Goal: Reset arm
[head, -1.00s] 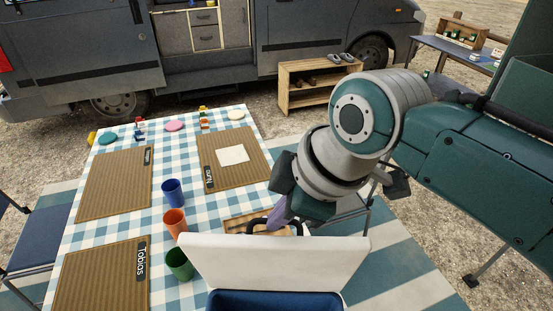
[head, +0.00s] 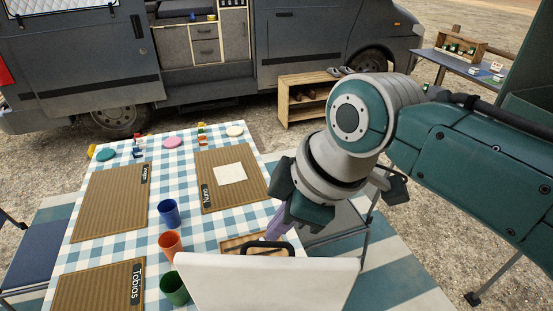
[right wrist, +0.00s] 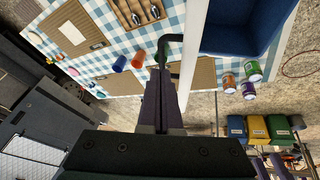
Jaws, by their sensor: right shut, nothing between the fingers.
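My right gripper (head: 276,228) hangs in the middle of the head view, fingers pointing down. Its purple fingers are together with nothing between them. They are just behind the raised white lid (head: 265,282) of a cool box, close to its black handle (head: 268,248). In the right wrist view the closed fingers (right wrist: 162,100) point at the black handle (right wrist: 171,48), beside the white lid (right wrist: 194,50). I cannot tell whether they touch it. The box's blue inside (right wrist: 238,28) is open there. My left gripper is not in view.
A table with a checked cloth (head: 198,240) holds brown mats, a blue cup (head: 169,212), an orange cup (head: 170,243) and a green cup (head: 173,288). A wooden shelf (head: 300,112) stands by the van. Several cans (right wrist: 253,71) stand near the box.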

